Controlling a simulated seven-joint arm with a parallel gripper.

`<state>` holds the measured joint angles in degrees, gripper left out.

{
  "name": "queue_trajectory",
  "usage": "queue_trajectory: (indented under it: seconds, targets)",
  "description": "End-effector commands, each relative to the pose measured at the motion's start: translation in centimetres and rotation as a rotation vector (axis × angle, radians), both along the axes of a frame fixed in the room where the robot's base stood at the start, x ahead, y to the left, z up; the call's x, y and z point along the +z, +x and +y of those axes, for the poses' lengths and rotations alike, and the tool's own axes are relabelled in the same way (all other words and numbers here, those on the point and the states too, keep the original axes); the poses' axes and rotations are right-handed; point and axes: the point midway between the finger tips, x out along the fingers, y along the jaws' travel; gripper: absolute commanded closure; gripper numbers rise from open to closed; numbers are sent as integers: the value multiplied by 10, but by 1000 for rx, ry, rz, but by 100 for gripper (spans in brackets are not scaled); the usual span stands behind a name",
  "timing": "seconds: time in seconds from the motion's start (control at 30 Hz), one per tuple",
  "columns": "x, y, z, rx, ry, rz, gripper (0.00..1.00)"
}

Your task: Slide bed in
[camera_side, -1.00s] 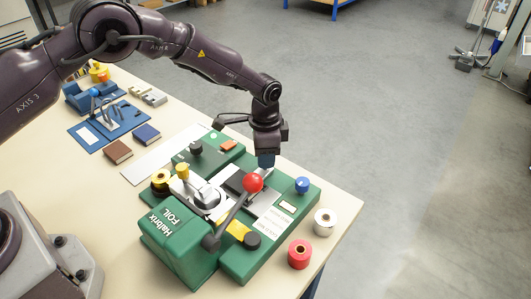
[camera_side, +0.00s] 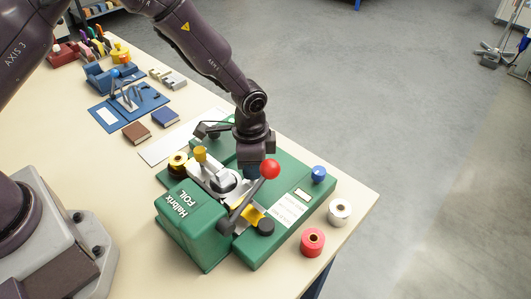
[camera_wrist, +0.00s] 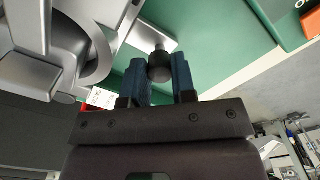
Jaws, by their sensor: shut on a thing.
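The green foil press (camera_side: 185,215) stands on the bench with its lever ending in a red ball (camera_side: 271,169). Its grey metal bed (camera_wrist: 150,32) shows in the wrist view, with a round black knob (camera_wrist: 160,68) at its end. My gripper (camera_wrist: 159,75) has its two blue fingers on either side of this knob and is shut on it. In the side view my gripper (camera_side: 252,168) points down at the press, close to the head, and hides the knob and much of the bed.
A blue knob (camera_side: 319,174) stands on the base. Red (camera_side: 312,241) and silver (camera_side: 340,211) foil rolls stand at the right bench edge. Brown (camera_side: 136,132) and blue (camera_side: 166,117) books lie behind, near a blue fixture (camera_side: 132,102).

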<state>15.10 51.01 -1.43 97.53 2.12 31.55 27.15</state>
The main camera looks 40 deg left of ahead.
Motion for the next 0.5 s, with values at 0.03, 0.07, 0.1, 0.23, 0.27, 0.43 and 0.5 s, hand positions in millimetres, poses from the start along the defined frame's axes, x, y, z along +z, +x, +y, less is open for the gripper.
queue_trajectory:
  seconds: [0.03,0.07,0.1,0.23,0.27,0.43,0.5]
  targets:
    - [1,-3,0,-2,0,0,100]
    - [1,-5,0,-2,-1,-1,100]
    - [0,-6,0,-2,0,0,100]
    - [0,-7,-1,-2,1,5,100]
    - [0,-8,-1,-2,1,6,100]
    - [0,-8,-1,-2,0,8,64]
    - [0,-8,-1,-2,0,7,50]
